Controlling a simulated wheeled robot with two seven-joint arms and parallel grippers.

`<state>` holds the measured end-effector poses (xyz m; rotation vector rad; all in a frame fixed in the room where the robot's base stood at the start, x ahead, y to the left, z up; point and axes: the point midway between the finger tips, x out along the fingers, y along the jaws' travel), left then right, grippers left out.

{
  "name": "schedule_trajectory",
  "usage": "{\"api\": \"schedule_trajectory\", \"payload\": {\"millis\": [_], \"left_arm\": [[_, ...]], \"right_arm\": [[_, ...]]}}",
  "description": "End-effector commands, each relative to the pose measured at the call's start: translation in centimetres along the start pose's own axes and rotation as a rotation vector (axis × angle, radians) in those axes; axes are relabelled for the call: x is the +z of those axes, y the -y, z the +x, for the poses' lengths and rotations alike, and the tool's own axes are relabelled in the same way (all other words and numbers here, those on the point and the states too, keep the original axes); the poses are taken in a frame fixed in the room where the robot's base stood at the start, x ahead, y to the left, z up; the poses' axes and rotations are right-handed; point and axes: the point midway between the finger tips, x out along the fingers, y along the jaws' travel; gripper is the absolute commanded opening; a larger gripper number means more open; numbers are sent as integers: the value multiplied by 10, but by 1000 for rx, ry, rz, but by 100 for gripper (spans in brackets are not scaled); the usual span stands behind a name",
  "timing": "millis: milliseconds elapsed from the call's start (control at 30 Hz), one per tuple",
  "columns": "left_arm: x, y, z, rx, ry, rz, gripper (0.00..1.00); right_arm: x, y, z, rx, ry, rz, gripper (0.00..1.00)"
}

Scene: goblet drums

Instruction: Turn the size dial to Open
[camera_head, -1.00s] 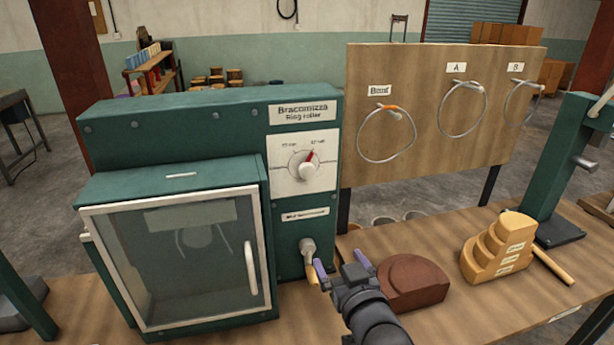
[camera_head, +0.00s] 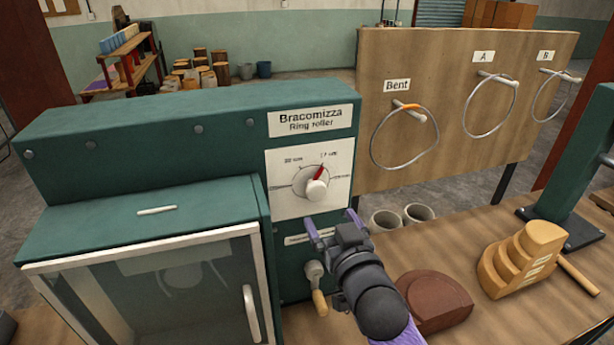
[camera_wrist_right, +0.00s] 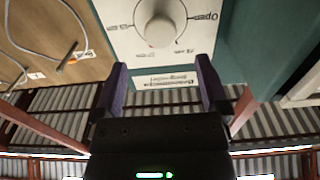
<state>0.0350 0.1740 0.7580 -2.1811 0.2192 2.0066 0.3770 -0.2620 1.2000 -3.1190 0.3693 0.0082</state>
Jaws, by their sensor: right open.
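The size dial (camera_head: 316,190) is a pale round knob on a white plate on the front of the green ring roller. Its red pointer slants up and right, toward a label that seems to read 17 cm. In the right wrist view the dial (camera_wrist_right: 160,28) shows upside down at the top, and the word Open (camera_wrist_right: 200,16) is readable on its plate (camera_wrist_right: 122,38). My right gripper (camera_head: 333,226) is open and empty, just below the dial in the picture and apart from it. Its purple fingers (camera_wrist_right: 160,66) are spread in the wrist view. My left gripper is out of view.
A crank with a wooden handle (camera_head: 319,300) sits under my right gripper. A glass-doored cabinet (camera_head: 258,275) is to the left. A brown block (camera_head: 435,300) and stepped wooden blocks (camera_head: 520,262) lie on the bench. A board (camera_head: 450,110) with hanging rings stands behind.

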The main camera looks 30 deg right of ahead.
Motion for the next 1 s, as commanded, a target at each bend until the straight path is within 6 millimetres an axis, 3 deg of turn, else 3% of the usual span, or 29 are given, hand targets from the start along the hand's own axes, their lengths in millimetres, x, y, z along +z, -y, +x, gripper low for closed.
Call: {"api": "schedule_trajectory", "payload": {"millis": [400, 600, 800, 833, 1000], "left_arm": [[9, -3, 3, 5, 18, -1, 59], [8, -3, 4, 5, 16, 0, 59], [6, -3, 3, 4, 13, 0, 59], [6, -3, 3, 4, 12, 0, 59], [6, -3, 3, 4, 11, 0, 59]], "right_arm": [[0, 0, 82, 0, 0, -1, 94], [0, 0, 97, 0, 0, 0, 94], [0, 0, 98, 0, 0, 0, 94], [0, 0, 98, 0, 0, 0, 92], [0, 0, 97, 0, 0, 0, 56]]}}
